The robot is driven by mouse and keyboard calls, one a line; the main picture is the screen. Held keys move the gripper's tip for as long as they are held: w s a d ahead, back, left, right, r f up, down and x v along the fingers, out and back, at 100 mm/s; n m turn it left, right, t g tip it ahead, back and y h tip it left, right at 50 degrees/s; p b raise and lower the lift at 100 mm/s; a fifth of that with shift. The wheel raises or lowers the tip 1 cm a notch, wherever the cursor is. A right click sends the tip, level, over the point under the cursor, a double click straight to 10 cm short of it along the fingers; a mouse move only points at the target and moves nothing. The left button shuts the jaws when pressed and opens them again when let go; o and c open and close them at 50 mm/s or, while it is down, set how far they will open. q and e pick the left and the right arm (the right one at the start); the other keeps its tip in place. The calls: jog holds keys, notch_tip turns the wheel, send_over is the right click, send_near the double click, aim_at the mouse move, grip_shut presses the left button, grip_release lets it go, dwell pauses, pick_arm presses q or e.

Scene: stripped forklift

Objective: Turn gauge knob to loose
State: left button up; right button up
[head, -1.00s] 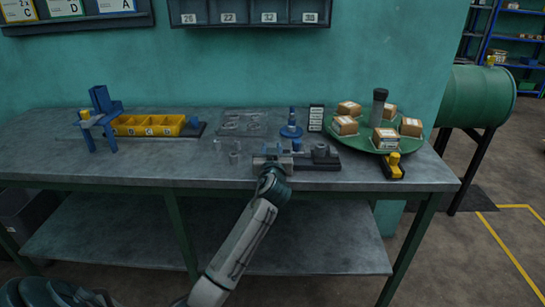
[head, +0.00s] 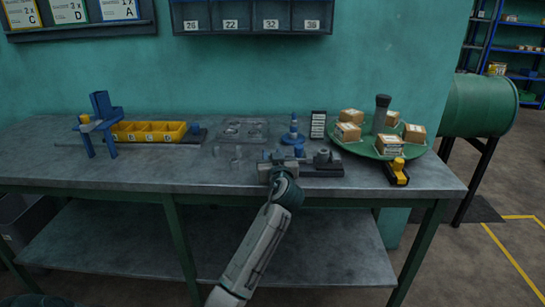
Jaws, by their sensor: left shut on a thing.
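A dark gauge fixture (head: 325,171) with a grey round part on top lies near the front of the workbench. My left gripper (head: 277,164) is at the fixture's left end, shut on what appears to be the gauge knob. The gripper and wrist hide the knob, so its setting cannot be read. A small blue part (head: 299,150) shows just behind the gripper. My right gripper is not in view.
The grey workbench (head: 225,178) also carries a blue stand (head: 102,122), yellow bins (head: 148,132), a clear tray (head: 241,129), a blue spindle (head: 293,131) and a green turntable (head: 350,146) with boxes. A yellow-black tool (head: 397,172) lies at the front right.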

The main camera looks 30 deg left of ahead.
pick_arm(q)
jog(key=o, duration=1)
jog(key=shift+c, duration=0.2)
jog(key=shift+d, duration=0.1)
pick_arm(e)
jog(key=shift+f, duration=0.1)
pick_arm(q)
jog(key=shift+s+d+f, duration=0.1)
jog(key=shift+s+d, duration=0.15)
jog(key=shift+s, duration=0.05)
jog(key=b+v, duration=0.1)
jog(key=v, duration=0.9)
jog(key=shift+b, duration=0.35)
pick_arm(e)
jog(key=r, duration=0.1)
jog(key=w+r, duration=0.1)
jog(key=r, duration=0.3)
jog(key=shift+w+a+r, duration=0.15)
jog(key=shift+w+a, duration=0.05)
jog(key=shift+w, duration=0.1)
pick_arm(q)
jog(key=shift+a, duration=0.1)
